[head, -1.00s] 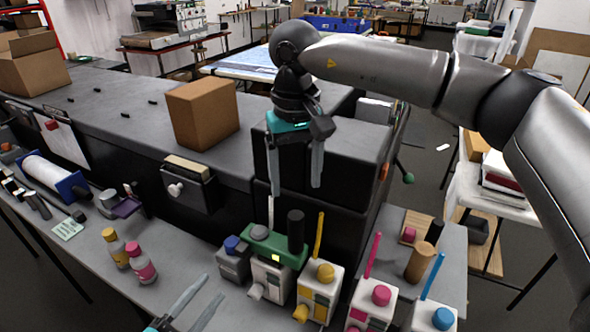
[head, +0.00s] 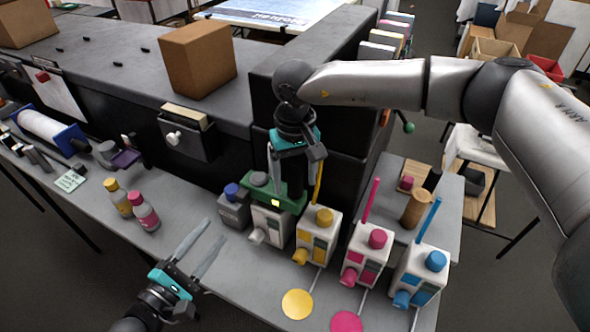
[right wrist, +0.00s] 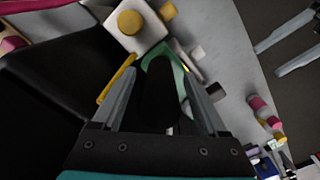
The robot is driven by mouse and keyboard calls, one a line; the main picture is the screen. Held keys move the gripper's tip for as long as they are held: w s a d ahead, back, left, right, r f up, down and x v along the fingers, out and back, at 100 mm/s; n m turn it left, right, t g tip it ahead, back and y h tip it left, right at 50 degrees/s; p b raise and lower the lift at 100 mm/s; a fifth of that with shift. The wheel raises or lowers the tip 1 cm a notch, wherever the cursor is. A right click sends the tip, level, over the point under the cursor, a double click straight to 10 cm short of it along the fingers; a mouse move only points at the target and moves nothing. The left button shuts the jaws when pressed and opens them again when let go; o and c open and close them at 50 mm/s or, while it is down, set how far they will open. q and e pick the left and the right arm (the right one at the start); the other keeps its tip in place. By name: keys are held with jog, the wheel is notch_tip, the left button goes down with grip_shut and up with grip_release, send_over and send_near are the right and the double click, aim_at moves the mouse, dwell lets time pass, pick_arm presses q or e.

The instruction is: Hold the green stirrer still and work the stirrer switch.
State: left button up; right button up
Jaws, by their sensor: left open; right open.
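The green stirrer (head: 289,207) lies across a white pot on the front bench, with a grey cap, an upright black cylinder and a small lit yellow square, perhaps its switch (head: 276,203). My right gripper (head: 290,188) points down at the black cylinder, open. In the right wrist view the black cylinder (right wrist: 160,90) stands between its fingers, with the green body (right wrist: 181,68) beyond; I cannot tell whether they touch. My left gripper (head: 214,229) is open and empty, left of and nearer than the stirrer; its fingers also show in the right wrist view (right wrist: 287,45).
Close right of the stirrer are yellow (head: 318,236), magenta (head: 367,254) and blue (head: 421,272) pots with upright sticks. A blue-capped grey pot (head: 233,207) stands to the left. Two bottles (head: 143,212) stand further left. Bare bench lies around the bottles.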

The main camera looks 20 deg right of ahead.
grip_shut()
dwell(0.6)
pick_arm(q)
jog(key=c, duration=0.4)
jog(key=shift+w+d+r+t, duration=0.15)
jog(key=shift+d+t, duration=0.1)
jog(key=shift+t, duration=0.05)
jog(key=c, duration=0.3)
jog(key=shift+w+d+r+m+t+y, duration=0.15)
jog(key=shift+w+m+t+y, duration=0.2)
jog(key=shift+m+y, duration=0.2)
grip_shut()
jog(key=shift+w+a+f+m+t+y, duration=0.2)
jog(key=shift+a+m+t+y, duration=0.4)
jog(key=shift+y, duration=0.4)
jog(key=shift+w+a+f+m+t+y, duration=0.1)
jog(key=shift+w+a+m+t+y, duration=0.3)
jog(key=shift+a+y, duration=0.45)
